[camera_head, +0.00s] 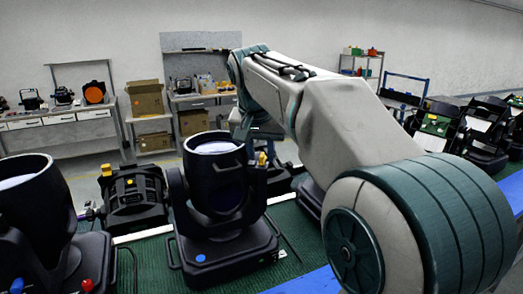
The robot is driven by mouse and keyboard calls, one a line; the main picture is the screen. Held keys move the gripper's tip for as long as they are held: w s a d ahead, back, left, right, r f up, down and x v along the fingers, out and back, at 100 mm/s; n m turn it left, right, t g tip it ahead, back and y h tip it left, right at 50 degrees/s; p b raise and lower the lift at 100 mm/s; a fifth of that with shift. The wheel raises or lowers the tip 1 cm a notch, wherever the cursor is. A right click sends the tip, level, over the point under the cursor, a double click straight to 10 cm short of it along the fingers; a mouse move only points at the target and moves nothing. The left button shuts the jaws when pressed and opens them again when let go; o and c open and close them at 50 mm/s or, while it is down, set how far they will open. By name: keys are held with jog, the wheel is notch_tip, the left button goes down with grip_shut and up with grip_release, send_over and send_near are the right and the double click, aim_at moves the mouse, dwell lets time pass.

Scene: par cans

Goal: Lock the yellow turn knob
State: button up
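A small yellow knob (262,158) shows at the right side of the middle black moving-head light (222,190). Which way it is turned is too small to tell. Other yellow parts (106,170) sit on a black lamp (134,198) further left, so I cannot be sure which is the turn knob. My arm reaches in from the lower right, bends at the upper middle and comes down behind the middle light. My gripper (262,134) seems to be the dark end above the yellow knob. Its fingers cannot be made out, and any contact is hidden.
The lights stand on a green mat (150,262) with a blue edge strip (310,281). A left light (38,215) has a red knob (87,285) and a blue knob (17,284). More black fixtures (436,128) stand at the right. Cardboard boxes (145,98) and benches line the back.

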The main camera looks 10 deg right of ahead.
grip_shut()
jog(key=shift+n, duration=0.3)
jog(key=n, duration=0.1)
jog(key=n+y, duration=0.1)
jog(key=shift+d+r+n, duration=0.1)
jog(key=shift+d+n, duration=0.15)
jog(key=shift+n, duration=0.15)
jog(key=n, duration=0.1)
jog(key=n+y+p, duration=0.1)
jog(key=n, duration=0.1)
jog(key=shift+d+n+y, duration=0.25)
jog(key=shift+n+y, duration=0.05)
jog(key=n, duration=0.1)
jog(key=n+y+p, duration=0.1)
jog(key=n, duration=0.1)
jog(key=n+y, duration=0.1)
jog(key=n, duration=0.1)
jog(key=shift+w+d+g, duration=0.1)
jog(key=shift+d+g, duration=0.2)
jog(key=n, duration=0.2)
jog(key=n+g+p, duration=0.1)
jog(key=n, duration=0.1)
jog(key=n+y+p, duration=0.1)
jog(key=n, duration=0.1)
jog(key=shift+w+d+g, duration=0.2)
jog(key=shift+w+g, duration=0.05)
jog(key=shift+g, duration=0.15)
